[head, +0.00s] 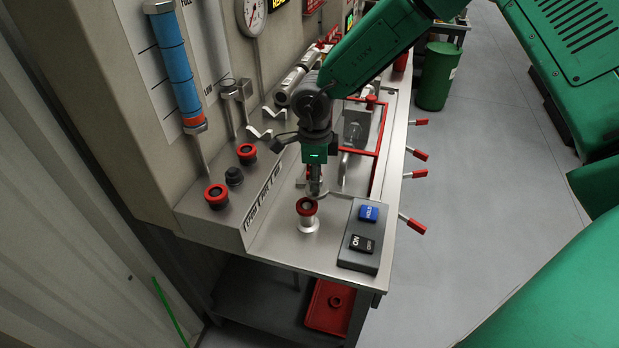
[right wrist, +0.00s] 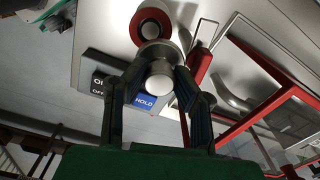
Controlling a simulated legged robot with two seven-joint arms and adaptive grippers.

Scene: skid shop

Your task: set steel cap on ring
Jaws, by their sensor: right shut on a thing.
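My right gripper (head: 316,178) points down over the bench. In the right wrist view its two dark fingers (right wrist: 157,84) are shut on the steel cap, a grey disc (right wrist: 151,51) with a pale round knob. In the head view the cap (head: 318,192) is partly hidden by the gripper and shows just behind and above the red ring (head: 307,204). The ring sits on a short steel post (head: 308,224). In the right wrist view the ring (right wrist: 151,10) shows beyond the cap, partly covered by it. Whether they touch is unclear. My left gripper is not in view.
A control box (head: 358,242) with a blue button and dark ON switch stands right of the ring. A red frame (head: 379,150) and red-handled levers (head: 415,225) lie behind and right.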

